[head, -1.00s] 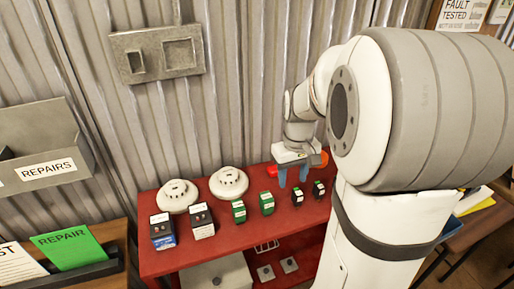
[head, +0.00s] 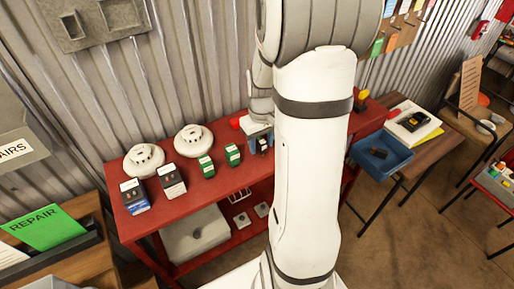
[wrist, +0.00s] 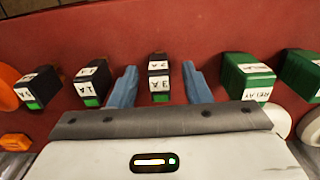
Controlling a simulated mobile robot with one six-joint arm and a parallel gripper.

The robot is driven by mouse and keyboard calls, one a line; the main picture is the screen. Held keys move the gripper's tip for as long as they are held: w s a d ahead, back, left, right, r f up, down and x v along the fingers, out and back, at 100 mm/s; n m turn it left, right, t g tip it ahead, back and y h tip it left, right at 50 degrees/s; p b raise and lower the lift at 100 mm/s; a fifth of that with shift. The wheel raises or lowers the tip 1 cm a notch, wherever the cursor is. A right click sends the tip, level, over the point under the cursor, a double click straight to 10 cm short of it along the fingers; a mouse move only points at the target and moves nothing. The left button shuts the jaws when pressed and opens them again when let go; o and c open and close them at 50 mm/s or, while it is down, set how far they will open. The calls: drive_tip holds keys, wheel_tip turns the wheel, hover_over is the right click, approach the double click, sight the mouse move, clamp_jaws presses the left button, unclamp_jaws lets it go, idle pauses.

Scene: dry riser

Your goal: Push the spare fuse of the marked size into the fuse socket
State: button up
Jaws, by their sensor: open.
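Three small black fuses stand on the red bench top in the wrist view. The fuse labelled 3A (wrist: 158,80) is between the two blue fingers of my gripper (wrist: 158,92), with a visible gap on each side. The fuse labelled 1A (wrist: 92,82) stands just left of the left finger. A third fuse (wrist: 38,87) is further left, its label hard to read. In the head view my gripper (head: 260,137) is low over the bench, partly hidden by my arm, with one fuse (head: 263,146) showing there. I cannot make out the fuse socket.
Green relays (wrist: 248,78) stand close to the right finger. The red bench (head: 150,222) also carries two white detectors (head: 193,139) and dark boxes (head: 133,195). A blue tray (head: 381,158) with a dark item sits on the table at right.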

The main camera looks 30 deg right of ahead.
drive_tip(key=shift+c, duration=0.3)
clamp_jaws()
